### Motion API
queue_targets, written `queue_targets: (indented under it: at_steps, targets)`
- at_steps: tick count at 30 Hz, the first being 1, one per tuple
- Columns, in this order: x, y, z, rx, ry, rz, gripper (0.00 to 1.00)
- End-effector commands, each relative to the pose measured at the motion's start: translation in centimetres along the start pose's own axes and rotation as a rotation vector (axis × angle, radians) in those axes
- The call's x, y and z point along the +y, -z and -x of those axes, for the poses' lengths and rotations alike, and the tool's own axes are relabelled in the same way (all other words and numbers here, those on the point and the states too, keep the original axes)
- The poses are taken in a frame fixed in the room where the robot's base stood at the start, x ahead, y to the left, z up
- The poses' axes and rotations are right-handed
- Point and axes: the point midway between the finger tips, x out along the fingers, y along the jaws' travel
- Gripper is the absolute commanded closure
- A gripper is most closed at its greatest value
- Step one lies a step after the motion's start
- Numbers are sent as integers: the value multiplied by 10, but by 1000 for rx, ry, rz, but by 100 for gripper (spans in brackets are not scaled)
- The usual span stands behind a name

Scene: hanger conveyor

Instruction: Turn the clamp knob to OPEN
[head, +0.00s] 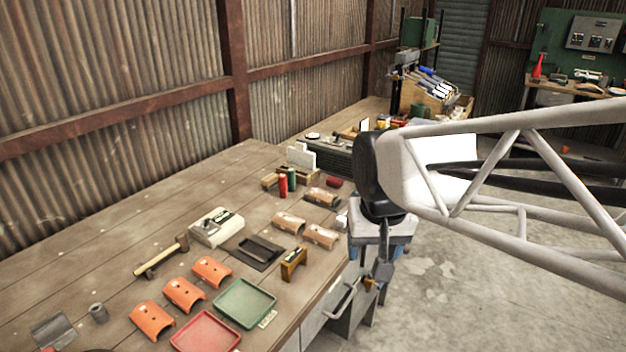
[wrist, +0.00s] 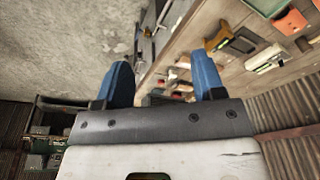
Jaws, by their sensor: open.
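My gripper (wrist: 164,78) shows in the wrist view with two blue fingers spread well apart and nothing between them. The gap looks over the concrete floor and the edge of the workbench. In the head view my arm reaches in from the right, and its end hangs beside the right edge of the workbench (head: 95,232). A pale boxy device (head: 216,227) with a dark-marked top sits mid-bench, apart from my arm. I cannot pick out the clamp knob or any OPEN marking in either view.
Orange curved shells (head: 184,295), a green tray (head: 245,303), a red tray (head: 207,333) and a hammer (head: 161,256) lie on the near bench. Tan curved shells (head: 289,223) and red and green cylinders (head: 283,184) stand farther back. Concrete floor is open at right.

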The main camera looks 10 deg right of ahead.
Motion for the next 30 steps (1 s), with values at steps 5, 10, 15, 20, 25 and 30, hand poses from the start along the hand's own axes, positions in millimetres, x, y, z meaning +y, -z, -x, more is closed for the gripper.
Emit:
queue_targets:
  at_steps: [5, 10, 15, 20, 25, 30]
  targets:
    - [0, 40, -4, -21, -8, -70, 37]
    - [1, 77, -9, -39, -16, -136, 37]
    - [3, 113, -19, -57, -24, -203, 37]
    - [6, 147, -29, -73, -33, -265, 37]
    - [9, 183, -44, -90, -44, -332, 37]
    - [14, 218, -62, -106, -55, -399, 37]
